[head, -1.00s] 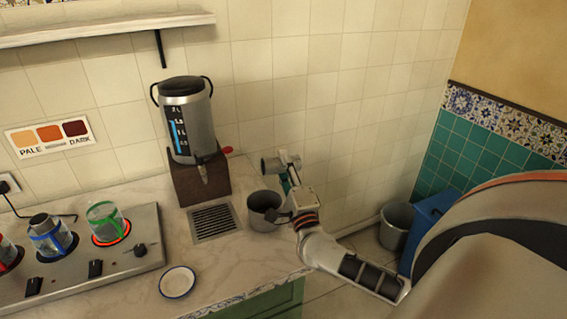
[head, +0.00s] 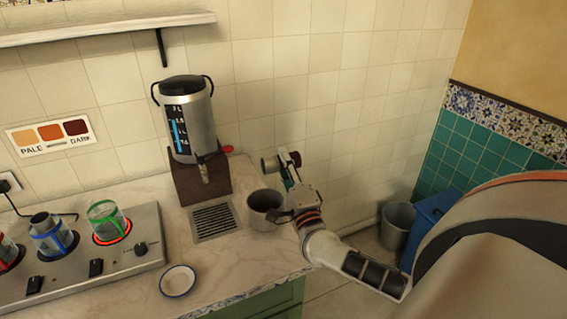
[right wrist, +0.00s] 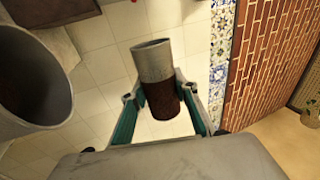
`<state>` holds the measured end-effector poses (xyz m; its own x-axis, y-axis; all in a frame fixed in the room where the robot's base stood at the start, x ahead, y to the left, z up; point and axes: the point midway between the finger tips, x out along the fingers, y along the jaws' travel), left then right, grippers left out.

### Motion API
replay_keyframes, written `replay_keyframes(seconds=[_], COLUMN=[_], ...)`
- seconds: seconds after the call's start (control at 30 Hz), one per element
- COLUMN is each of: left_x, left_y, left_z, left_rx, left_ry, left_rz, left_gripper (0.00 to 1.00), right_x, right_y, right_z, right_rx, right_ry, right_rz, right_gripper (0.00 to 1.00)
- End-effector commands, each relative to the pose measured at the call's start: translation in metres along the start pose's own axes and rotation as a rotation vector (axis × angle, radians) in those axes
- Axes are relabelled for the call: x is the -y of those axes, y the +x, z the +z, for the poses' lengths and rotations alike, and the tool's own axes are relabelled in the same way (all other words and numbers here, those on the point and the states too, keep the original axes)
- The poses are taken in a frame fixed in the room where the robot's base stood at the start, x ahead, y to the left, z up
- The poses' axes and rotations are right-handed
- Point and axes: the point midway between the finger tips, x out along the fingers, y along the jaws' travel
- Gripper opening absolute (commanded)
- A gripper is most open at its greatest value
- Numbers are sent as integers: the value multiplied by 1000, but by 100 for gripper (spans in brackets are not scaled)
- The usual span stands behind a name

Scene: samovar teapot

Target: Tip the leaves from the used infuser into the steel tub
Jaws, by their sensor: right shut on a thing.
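My right gripper (head: 289,176) is shut on the infuser (head: 268,165), a small grey cylinder with a dark brown end. It holds the infuser in the air, tilted nearly sideways, behind and above the steel tub (head: 262,204). In the right wrist view the infuser (right wrist: 153,62) sits between the two teal-lined fingers, its grey end away from the camera. The tub (right wrist: 48,62) fills the left edge there, with dark brown matter inside. The infuser and tub look apart. I cannot see into the infuser. My left gripper is not in view.
A samovar (head: 196,130) on a brown stand is left of the tub, with a drain grille (head: 215,221) below. A hob (head: 95,262) with glass pots and a white saucer (head: 178,281) lie left. A grey bucket (head: 397,225) and blue bin (head: 430,215) stand on the floor.

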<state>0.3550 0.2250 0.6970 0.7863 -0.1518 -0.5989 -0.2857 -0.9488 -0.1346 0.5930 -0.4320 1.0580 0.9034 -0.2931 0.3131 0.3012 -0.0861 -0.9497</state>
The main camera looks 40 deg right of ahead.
Motion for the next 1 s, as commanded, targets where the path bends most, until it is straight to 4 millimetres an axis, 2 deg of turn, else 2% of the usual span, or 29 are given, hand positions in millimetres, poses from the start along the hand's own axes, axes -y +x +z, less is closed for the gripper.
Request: replay_keyframes(seconds=[0.23, 0.73, 1.0], left_x=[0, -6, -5], left_y=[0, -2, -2], left_z=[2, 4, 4], left_rx=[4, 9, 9], left_ry=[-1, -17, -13], left_rz=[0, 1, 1], left_gripper=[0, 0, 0], right_x=[4, 40, 48], right_y=[2, 13, 16], right_z=[0, 0, 1], right_rx=[-1, -1, -2], right_ry=[2, 2, 8], right_rz=[-1, -3, -1], right_gripper=[7, 7, 7])
